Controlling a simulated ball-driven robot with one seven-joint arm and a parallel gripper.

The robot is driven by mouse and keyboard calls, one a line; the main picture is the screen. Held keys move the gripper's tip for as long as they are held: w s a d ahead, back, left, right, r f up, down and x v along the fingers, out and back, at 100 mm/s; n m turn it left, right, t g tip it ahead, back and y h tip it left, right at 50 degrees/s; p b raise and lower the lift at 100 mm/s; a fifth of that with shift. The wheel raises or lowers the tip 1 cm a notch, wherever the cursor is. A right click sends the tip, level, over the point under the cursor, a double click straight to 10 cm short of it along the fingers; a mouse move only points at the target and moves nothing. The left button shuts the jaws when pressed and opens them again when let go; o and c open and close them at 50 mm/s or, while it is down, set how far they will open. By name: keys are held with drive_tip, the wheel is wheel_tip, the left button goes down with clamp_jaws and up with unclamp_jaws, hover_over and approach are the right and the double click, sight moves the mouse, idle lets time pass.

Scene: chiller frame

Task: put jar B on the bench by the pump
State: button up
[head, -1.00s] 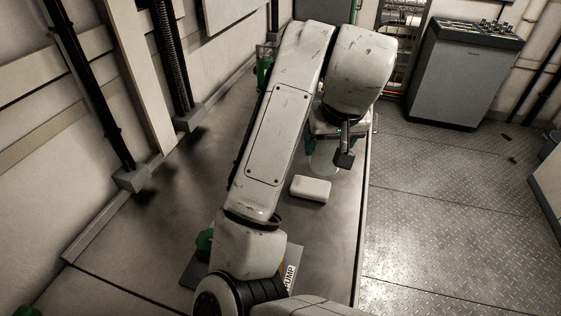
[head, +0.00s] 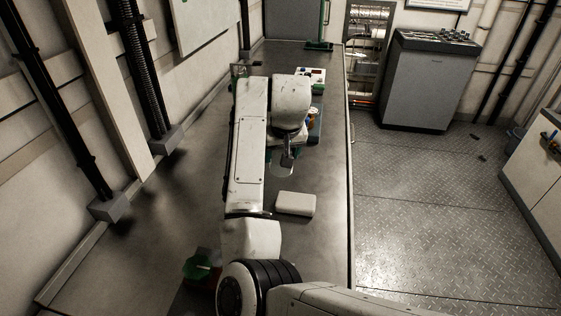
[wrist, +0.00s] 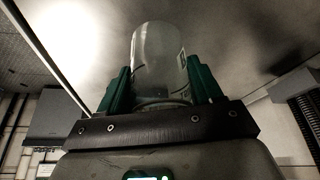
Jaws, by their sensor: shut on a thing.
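A clear glass jar (wrist: 158,60) is between the two green fingers of my gripper (wrist: 150,88) in the wrist view. The gripper is shut on it. In the head view, the jar (head: 282,171) shows faintly below my gripper, above the bench (head: 318,235); my wrist hides most of the gripper. A green part (head: 203,264), apparently of the pump, is at the lower left, partly hidden behind my arm.
A white block (head: 296,204) lies on the bench just nearer than the jar. Behind my wrist is a tray (head: 316,130) with small coloured items. A grey cabinet (head: 428,80) stands on the floor at the back right. The bench's left part looks clear.

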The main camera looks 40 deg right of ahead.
drive_tip(key=shift+w+d+f, duration=0.15)
drive_tip(key=shift+w+f, duration=0.2)
drive_tip(key=shift+f, duration=0.15)
drive_tip(key=shift+f+p, duration=0.3)
drive_tip(key=shift+f, duration=1.25)
drive_tip(key=shift+f, duration=0.2)
drive_tip(key=o, duration=1)
drive_tip(key=shift+o, duration=0.2)
drive_tip(key=shift+w+r, duration=0.1)
drive_tip(key=v, duration=1.2)
drive_tip(key=shift+r, duration=0.1)
